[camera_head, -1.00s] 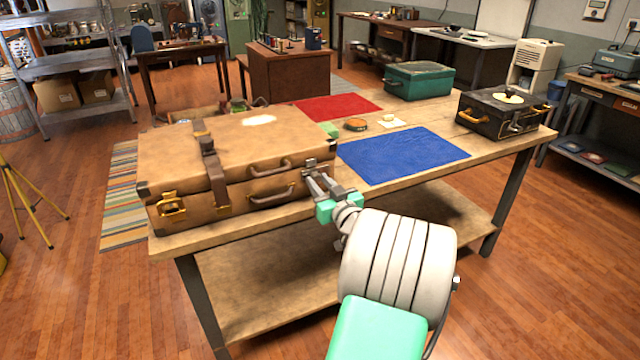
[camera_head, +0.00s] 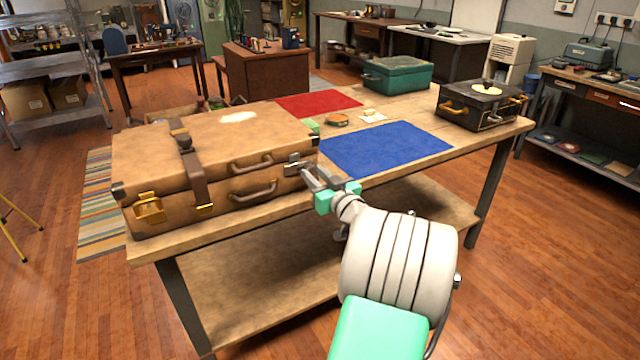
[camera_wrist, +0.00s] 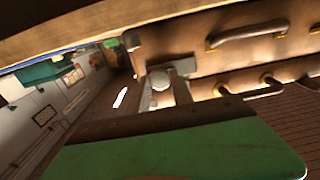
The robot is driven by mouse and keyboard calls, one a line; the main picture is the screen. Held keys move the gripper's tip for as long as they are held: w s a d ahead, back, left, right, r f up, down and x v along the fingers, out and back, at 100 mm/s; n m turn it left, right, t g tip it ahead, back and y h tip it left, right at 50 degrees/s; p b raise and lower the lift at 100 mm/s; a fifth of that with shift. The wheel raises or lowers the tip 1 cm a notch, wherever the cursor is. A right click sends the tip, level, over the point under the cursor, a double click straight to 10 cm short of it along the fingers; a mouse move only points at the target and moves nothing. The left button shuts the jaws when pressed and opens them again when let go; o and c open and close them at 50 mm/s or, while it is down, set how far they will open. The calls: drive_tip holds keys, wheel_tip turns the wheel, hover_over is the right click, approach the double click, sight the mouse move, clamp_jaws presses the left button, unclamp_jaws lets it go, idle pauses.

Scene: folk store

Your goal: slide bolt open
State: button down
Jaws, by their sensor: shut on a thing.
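A brown suitcase (camera_head: 222,142) lies closed at the left end of the wooden workbench. A grey metal slide bolt (camera_head: 293,163) is on its front near the right corner; its plate (camera_wrist: 184,66) and round knob (camera_wrist: 160,79) show in the wrist view. My gripper (camera_head: 309,174) reaches the bolt from the front right. It is shut on the bolt's knob, though the fingertips' contact is partly hidden. How far the bolt has slid cannot be told.
The suitcase has two handles (camera_head: 252,190), a strap (camera_head: 192,170) and a brass latch (camera_head: 149,208). On the bench (camera_head: 420,162) are a blue mat (camera_head: 385,148), a red mat (camera_head: 318,103), a green box (camera_head: 398,76) and a black case (camera_head: 478,108). Open floor lies in front.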

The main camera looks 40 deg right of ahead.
drive_tip(key=shift+d, duration=0.15)
drive_tip(key=c, duration=1.3)
unclamp_jaws()
drive_tip(key=shift+s+d, duration=0.1)
drive_tip(key=shift+o, duration=1.1)
drive_tip(key=v, duration=0.7)
drive_tip(key=shift+s, duration=0.4)
